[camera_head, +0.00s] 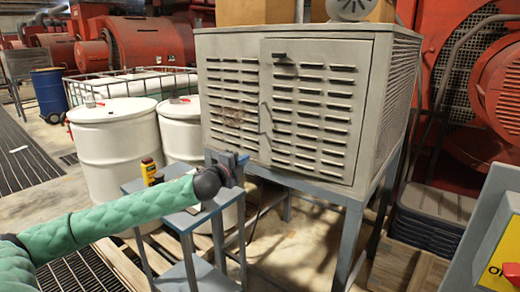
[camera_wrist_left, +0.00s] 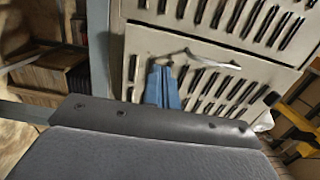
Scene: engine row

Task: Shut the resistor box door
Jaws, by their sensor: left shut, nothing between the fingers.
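The resistor box (camera_head: 228,55) is a grey louvred cabinet on a blue-grey legged stand. Its door (camera_head: 318,172) fills the right part of the front and looks flush or nearly flush; a small gap cannot be ruled out. The thin bent handle (camera_head: 265,118) is at the door's left edge; it also shows in the wrist view as a pale handle (camera_wrist_left: 208,60). My left gripper (camera_head: 238,159) is shut and empty, in front of the box's lower front, below and left of the handle. Its blue fingers (camera_wrist_left: 162,85) point at the louvred front; contact cannot be told. My right gripper is out of view.
A small blue-grey table (camera_head: 185,220) with a yellow-and-black object (camera_head: 149,170) stands under my left arm. White drums (camera_head: 112,140) are behind it. A grey panel with a yellow face (camera_head: 500,255) is at the right edge.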

